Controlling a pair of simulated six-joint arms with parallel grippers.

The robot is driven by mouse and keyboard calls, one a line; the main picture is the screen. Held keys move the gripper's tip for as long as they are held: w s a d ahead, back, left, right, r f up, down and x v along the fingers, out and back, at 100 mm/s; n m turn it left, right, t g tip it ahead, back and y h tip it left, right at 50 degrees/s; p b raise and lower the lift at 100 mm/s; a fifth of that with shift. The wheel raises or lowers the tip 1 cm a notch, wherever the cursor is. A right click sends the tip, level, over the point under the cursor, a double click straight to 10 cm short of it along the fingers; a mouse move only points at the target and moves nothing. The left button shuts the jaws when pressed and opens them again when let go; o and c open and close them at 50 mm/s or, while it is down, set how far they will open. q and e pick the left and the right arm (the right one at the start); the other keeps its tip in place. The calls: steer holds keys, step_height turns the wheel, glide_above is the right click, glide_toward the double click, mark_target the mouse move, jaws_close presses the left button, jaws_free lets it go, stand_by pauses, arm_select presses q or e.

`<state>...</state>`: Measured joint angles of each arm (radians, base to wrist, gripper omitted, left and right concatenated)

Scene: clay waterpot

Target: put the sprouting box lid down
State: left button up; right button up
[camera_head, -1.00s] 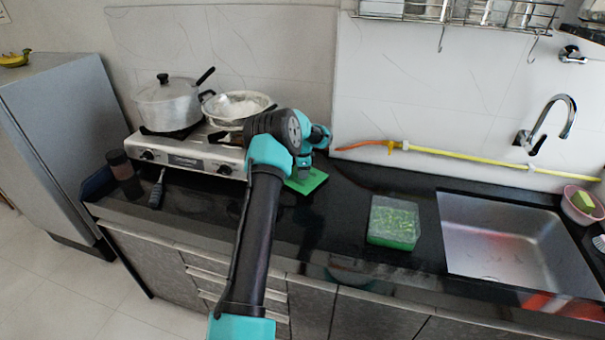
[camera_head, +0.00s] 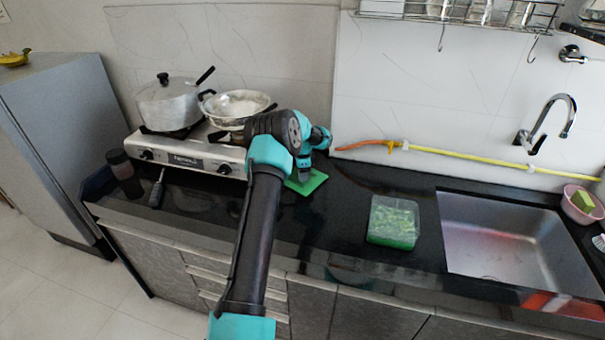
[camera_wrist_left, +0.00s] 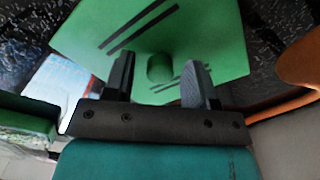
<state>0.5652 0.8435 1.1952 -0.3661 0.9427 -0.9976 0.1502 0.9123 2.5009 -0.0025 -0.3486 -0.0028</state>
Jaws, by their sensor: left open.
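The green sprouting box lid (camera_head: 311,184) lies flat on the black counter, right of the stove. In the left wrist view the lid (camera_wrist_left: 210,35) has dark slots and a round green knob (camera_wrist_left: 160,68). My left gripper (camera_head: 303,172) is over the lid. In the left wrist view its two fingers (camera_wrist_left: 159,82) are open, one on each side of the knob, with gaps between them and it. The sprouting box (camera_head: 393,222), clear with green contents, stands uncovered on the counter to the right. My right gripper is not in view.
A stove (camera_head: 188,155) with a lidded pot (camera_head: 168,105) and a pan (camera_head: 236,106) stands to the left. The sink (camera_head: 515,245) is at the right. A yellow hose (camera_head: 470,157) runs along the wall. Counter between lid and box is clear.

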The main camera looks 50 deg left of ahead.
arm_select(q)
step_height(320, 180, up, 12)
steer(key=shift+r, duration=0.15)
stand_by(0.5)
